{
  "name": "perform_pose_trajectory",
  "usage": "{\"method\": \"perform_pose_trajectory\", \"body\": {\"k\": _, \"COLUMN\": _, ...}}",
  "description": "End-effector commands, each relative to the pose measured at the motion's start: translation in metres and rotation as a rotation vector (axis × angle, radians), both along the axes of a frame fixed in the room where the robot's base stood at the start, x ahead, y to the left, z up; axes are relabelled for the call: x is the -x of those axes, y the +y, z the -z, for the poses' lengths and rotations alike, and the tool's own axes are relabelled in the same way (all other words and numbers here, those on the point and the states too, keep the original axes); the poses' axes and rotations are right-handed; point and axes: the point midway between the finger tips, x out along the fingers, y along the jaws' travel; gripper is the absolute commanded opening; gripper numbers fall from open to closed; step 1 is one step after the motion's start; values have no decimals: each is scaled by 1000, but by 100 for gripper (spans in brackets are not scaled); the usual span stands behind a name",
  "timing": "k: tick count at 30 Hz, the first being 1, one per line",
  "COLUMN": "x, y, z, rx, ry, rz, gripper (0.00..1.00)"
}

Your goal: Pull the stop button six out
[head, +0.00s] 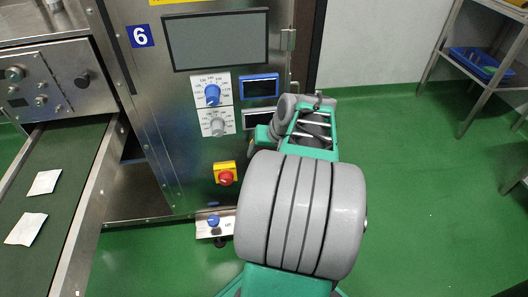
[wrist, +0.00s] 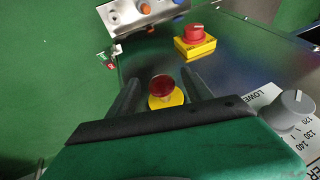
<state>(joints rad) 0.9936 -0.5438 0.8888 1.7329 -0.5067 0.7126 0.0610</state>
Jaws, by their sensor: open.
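The stop button (wrist: 162,86), a round red cap on a round yellow base, shows in the wrist view on the metal machine front (head: 170,150). My gripper (wrist: 160,78) is open, with one dark finger on each side of the cap. A gap shows between the cap and each finger; how deep the fingertips reach along it I cannot tell. The button looks hidden behind my arm in the head view.
A yellow box with a red rotary switch (wrist: 195,38) sits near the button, also in the head view (head: 226,175). A grey dial (wrist: 290,108) and a small panel with coloured knobs (wrist: 142,12) are nearby. A conveyor (head: 60,195) carries white packets.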

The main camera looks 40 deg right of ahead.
Motion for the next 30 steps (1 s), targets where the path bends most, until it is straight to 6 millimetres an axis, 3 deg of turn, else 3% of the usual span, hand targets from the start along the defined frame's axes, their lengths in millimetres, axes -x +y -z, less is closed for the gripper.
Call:
{"method": "perform_pose_trajectory", "body": {"k": 9, "x": 26, "y": 0, "z": -57, "rx": 3, "ry": -1, "rz": 2, "gripper": 59}}
{"method": "perform_pose_trajectory", "body": {"k": 12, "x": 32, "y": 1, "z": -67, "rx": 1, "ry": 0, "rz": 2, "gripper": 59}}
{"method": "perform_pose_trajectory", "body": {"k": 26, "x": 34, "y": 3, "z": -71, "rx": 1, "ry": 1, "rz": -4, "gripper": 59}}
{"method": "perform_pose_trajectory", "body": {"k": 29, "x": 26, "y": 17, "z": -98, "rx": 9, "ry": 12, "rz": -36, "gripper": 59}}
{"method": "perform_pose_trajectory", "body": {"k": 30, "x": 20, "y": 28, "z": -116, "rx": 14, "ry": 20, "rz": -60, "gripper": 59}}
